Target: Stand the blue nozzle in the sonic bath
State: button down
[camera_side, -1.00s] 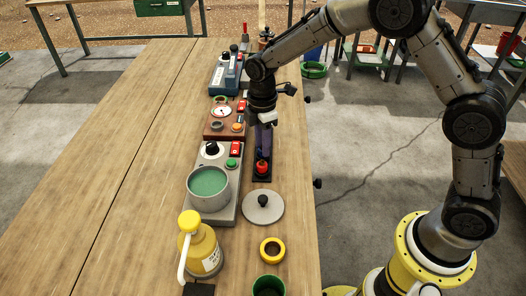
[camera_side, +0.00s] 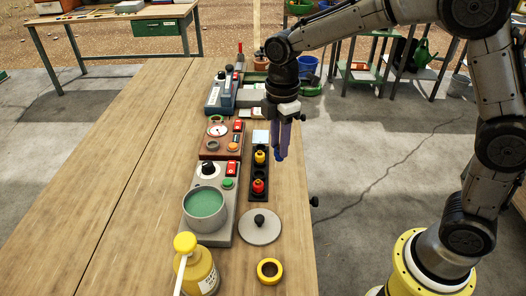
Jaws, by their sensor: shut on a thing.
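My gripper (camera_side: 281,152) hangs fingers down to the right of the black rack, apparently above it, near the bench's right edge. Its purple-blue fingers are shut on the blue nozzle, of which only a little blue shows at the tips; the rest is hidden. A round grey pot with green liquid, seemingly the sonic bath (camera_side: 205,226), sits open on a grey base with a black dial, a red switch and a green button. It is nearer the camera and left of my gripper.
The black rack (camera_side: 259,172) holds a yellow nozzle (camera_side: 260,157) and a red nozzle (camera_side: 258,187). A grey lid (camera_side: 260,228) lies right of the pot. A yellow pump bottle (camera_side: 196,270) and a yellow ring (camera_side: 269,271) are in front. Other devices stand behind; the bench's left side is clear.

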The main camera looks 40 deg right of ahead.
jog(key=s+d+r, duration=0.2)
jog(key=s+r, duration=0.1)
jog(key=s, duration=0.5)
jog(key=w+a+r+n, duration=0.1)
jog(key=w+a+n, duration=0.1)
jog(key=w+a, duration=0.5)
jog(key=w+a+r+n, duration=0.1)
jog(key=w+a+n, duration=0.3)
jog(key=a, duration=0.6)
jog(key=shift+a+f, duration=0.85)
jog(key=shift+f, duration=1)
jog(key=shift+a+f, duration=0.85)
jog(key=shift+f, duration=1.05)
jog(key=shift+a+f, duration=0.85)
jog(key=shift+f, duration=1)
jog(key=shift+f, duration=0.35)
jog(key=c, duration=0.5)
grip_release()
